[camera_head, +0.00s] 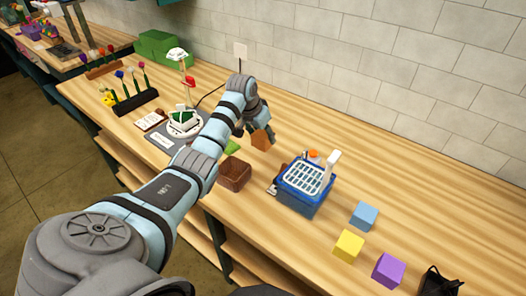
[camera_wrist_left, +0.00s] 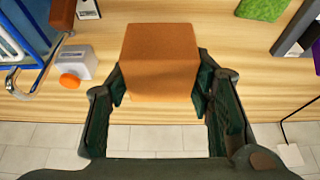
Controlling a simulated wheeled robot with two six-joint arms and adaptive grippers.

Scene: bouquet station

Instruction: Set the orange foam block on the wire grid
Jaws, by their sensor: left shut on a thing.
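The orange foam block (camera_head: 262,140) is held in my left gripper (camera_head: 256,132), raised above the table behind the brown box. In the left wrist view the block (camera_wrist_left: 160,60) sits between the two dark fingers (camera_wrist_left: 160,90), which press on its sides. The white wire grid (camera_head: 303,178) lies over the blue bin (camera_head: 296,204), to the right of and nearer than the block. Part of the blue bin (camera_wrist_left: 38,30) shows at the left edge of the wrist view. A dark shape at the bottom right of the head view may be my right gripper; its jaws are unclear.
A white bottle (camera_head: 331,172) rises at the grid's right side. A brown box (camera_head: 234,174) stands left of the bin. Blue (camera_head: 364,215), yellow (camera_head: 348,246) and purple (camera_head: 388,270) blocks lie to the right.

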